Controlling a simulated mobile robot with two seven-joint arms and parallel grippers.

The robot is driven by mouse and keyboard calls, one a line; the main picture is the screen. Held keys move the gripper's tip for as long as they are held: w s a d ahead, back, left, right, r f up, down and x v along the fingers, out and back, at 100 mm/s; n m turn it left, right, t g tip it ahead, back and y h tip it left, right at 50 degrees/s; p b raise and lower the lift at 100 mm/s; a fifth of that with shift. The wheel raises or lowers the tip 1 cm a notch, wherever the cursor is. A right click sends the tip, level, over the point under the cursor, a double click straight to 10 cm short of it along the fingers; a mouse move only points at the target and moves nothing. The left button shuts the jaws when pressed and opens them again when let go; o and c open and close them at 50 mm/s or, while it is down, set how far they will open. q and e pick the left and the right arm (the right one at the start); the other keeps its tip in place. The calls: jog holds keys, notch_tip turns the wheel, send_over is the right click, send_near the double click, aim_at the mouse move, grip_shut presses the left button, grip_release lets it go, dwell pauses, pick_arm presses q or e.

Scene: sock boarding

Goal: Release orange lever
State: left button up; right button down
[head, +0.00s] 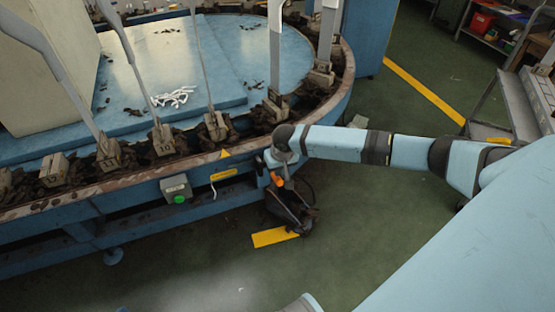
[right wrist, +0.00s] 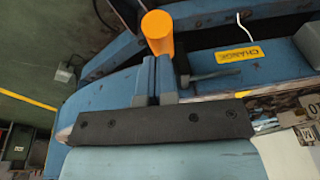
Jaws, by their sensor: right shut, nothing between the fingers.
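The orange lever (head: 277,180) shows at the side of the round blue machine in the head view, partly hidden by my right arm. In the right wrist view it is an orange cylinder (right wrist: 158,33) just beyond the fingertips. My right gripper (right wrist: 156,64) is shut with nothing between its fingers. Its fingertips are close to the lever's lower end; I cannot tell whether they touch it. In the head view the right gripper (head: 268,159) is small and at the machine's edge beside the lever. My left gripper is not in view.
The machine's brown rim (head: 130,178) carries several upright grey boards. A grey box with a green button (head: 177,189) hangs on its side. A dark foot mechanism (head: 290,208) stands below the lever near a yellow floor plate (head: 274,237). Green floor is clear in front.

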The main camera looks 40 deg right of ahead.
aim_at(280, 179)
jog(key=shift+s+a+r+p, duration=0.2)
jog(key=shift+s+p, duration=0.1)
jog(key=shift+p, duration=0.5)
jog(key=p, duration=0.1)
jog(key=f+t+p, duration=0.1)
jog(key=shift+s+p, duration=0.25)
jog(key=shift+p, duration=0.15)
jog(key=f+t+p, duration=0.1)
jog(key=s+f+p, duration=0.1)
jog(key=p, duration=0.1)
jog(key=shift+a+f+t+h, duration=0.2)
jog(key=shift+t+h, duration=0.1)
jog(key=shift+t, duration=0.1)
pick_arm(q)
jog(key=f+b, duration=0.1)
jog(key=b, duration=0.1)
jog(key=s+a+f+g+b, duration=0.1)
jog(key=b, duration=0.1)
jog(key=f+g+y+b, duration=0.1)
jog(key=b, duration=0.1)
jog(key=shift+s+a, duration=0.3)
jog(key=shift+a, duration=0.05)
pick_arm(e)
notch_tip(280, 179, down, 8)
jog(key=t+h, duration=0.1)
jog(key=t, duration=0.4)
jog(key=shift+s, duration=0.45)
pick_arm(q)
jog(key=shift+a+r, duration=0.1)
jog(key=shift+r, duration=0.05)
